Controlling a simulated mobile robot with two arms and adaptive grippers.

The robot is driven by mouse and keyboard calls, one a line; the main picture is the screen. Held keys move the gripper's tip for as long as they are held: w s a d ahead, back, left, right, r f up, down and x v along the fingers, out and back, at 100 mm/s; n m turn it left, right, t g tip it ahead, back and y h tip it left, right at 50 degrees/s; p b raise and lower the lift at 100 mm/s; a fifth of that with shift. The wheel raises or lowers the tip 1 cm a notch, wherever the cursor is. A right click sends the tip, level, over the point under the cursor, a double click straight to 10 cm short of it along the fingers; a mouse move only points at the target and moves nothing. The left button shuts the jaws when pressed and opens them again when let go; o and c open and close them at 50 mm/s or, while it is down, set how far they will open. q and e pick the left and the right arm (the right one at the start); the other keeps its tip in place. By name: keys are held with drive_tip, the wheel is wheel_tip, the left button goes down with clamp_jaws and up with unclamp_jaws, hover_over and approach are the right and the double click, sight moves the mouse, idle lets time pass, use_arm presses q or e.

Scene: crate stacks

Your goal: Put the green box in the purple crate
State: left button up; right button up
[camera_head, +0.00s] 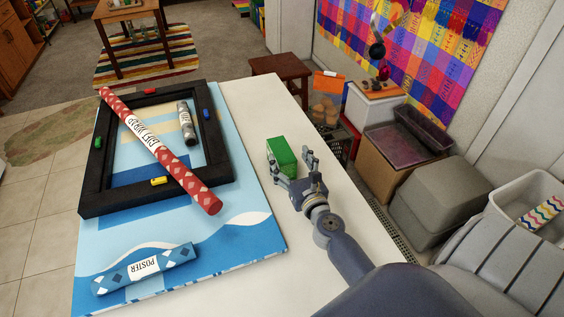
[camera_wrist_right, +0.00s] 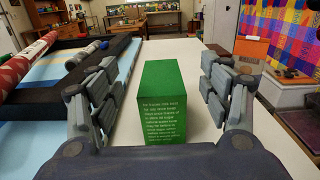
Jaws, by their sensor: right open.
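The green box (camera_head: 281,154) stands on the white table, right of the blue poster board. It also shows in the right wrist view (camera_wrist_right: 163,100), with white printed text on its near face. My right gripper (camera_head: 294,169) is open at the near end of the box. In the right wrist view its fingers (camera_wrist_right: 160,80) stand on either side of the box, with gaps between. A dark purple crate (camera_head: 400,151) sits on a cardboard box right of the table. A second, narrower purple-toned container (camera_head: 425,130) stands behind it. My left gripper is not in view.
A black frame (camera_head: 93,178), a red gift-wrap roll (camera_head: 178,170), a grey roll (camera_head: 187,128) and a blue poster roll (camera_head: 145,268) lie on the table's left. Grey bins (camera_head: 425,205) stand on the floor at right. The table's right strip is mostly clear.

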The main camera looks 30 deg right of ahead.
sight(288, 171)
wheel_tip(288, 171, down, 6)
drive_tip(key=b, duration=0.4)
drive_tip(key=shift+w+d+r, duration=0.15)
drive_tip(key=shift+w, duration=0.45)
drive_tip(key=x, duration=0.6)
drive_tip(key=shift+w, duration=0.25)
drive_tip(key=shift+s, duration=0.1)
drive_tip(key=c, duration=1.3)
drive_tip(key=shift+c, duration=0.5)
drive_tip(key=shift+r, duration=0.1)
